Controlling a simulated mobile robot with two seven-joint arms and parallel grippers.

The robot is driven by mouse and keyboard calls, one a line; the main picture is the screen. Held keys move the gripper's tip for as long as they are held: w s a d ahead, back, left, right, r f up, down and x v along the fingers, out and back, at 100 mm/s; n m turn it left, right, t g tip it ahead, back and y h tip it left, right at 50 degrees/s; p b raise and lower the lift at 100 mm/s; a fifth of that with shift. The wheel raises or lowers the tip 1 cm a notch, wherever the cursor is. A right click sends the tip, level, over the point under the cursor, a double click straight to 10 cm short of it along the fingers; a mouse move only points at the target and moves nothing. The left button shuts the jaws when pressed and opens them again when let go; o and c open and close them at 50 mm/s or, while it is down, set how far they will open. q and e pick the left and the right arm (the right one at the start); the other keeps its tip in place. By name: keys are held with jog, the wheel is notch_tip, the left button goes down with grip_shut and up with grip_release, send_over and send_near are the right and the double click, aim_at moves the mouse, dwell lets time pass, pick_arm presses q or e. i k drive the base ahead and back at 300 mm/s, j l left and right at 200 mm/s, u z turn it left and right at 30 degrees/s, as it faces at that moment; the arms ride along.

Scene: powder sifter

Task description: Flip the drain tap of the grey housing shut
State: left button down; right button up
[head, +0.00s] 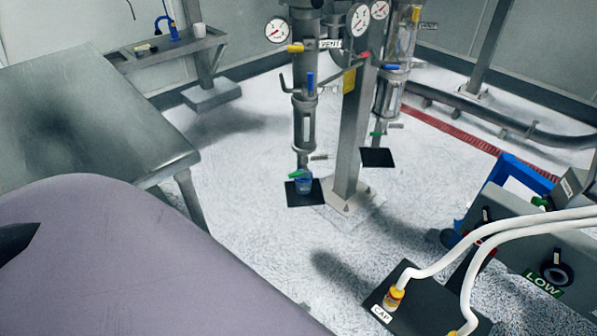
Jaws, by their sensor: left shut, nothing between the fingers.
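A grey metal housing (304,125) with a narrow sight window hangs on the left of the central post. At its lower end a small green tap lever (295,174) sticks out to the left, roughly level, just above a blue cup (304,185). Whether the tap is open is too small to tell. A second housing (391,95), with a clear section, hangs to the right and has its own green lever (375,134). My left gripper (18,240) shows only as a dark tip at the left edge, shut and empty, far from both housings. My right gripper is out of view.
A steel table (80,120) stands at left. A black pad (319,194) lies under the cup. At lower right, a grey box (555,250) marked LOW and white hoses (490,228) take up room. The pale floor around the post is mostly clear.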

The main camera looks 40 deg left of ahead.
aim_at(298, 173)
jog(key=k+j+u, duration=0.2)
jog(key=k+j, duration=0.2)
jog(key=j, duration=0.2)
jog(key=u, duration=2)
